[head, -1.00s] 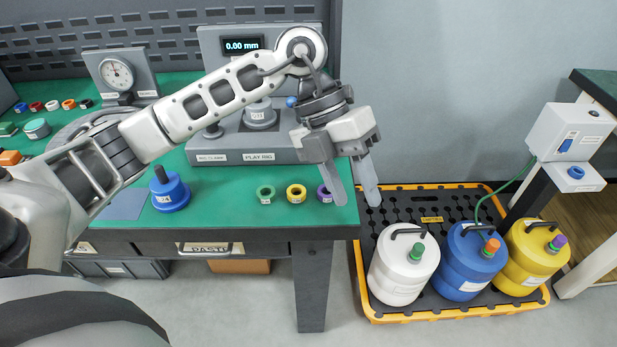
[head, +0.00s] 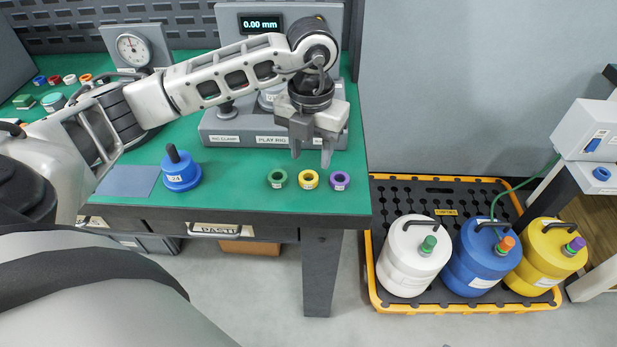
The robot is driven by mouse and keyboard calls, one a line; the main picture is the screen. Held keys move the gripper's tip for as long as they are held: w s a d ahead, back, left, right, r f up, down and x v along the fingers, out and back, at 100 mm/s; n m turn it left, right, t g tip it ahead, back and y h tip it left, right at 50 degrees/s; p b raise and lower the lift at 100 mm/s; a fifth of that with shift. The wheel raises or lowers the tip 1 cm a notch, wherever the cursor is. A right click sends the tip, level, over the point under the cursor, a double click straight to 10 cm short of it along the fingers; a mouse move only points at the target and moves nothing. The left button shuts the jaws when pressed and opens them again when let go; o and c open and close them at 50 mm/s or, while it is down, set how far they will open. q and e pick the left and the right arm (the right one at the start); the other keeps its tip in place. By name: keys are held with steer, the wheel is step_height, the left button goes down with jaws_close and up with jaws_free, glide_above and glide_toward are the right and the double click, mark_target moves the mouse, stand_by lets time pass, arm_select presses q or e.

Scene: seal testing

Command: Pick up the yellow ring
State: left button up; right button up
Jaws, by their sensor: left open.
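The yellow ring (head: 308,179) lies flat on the green bench top near its front right corner. A green ring (head: 277,178) lies to its left and a purple ring (head: 339,181) to its right, each a small gap away. My left gripper (head: 311,160) points down above and just behind the yellow ring. Its two fingers are apart with nothing between them. The fingers do not appear to touch any ring. My right gripper is not in view.
The grey play rig (head: 245,133) stands behind my gripper. A blue knobbed weight (head: 180,170) stands to the left on the green bench (head: 235,172). White, blue and yellow jugs stand in a yellow-edged tray (head: 375,290) on the floor at right.

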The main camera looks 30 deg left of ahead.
mark_target(309, 181)
arm_select(q)
step_height(309, 181, down, 5)
steer(key=shift+a+f, duration=0.1)
steer(key=shift+c, duration=0.3)
steer(key=c, duration=0.7)
steer(key=shift+o, duration=0.2)
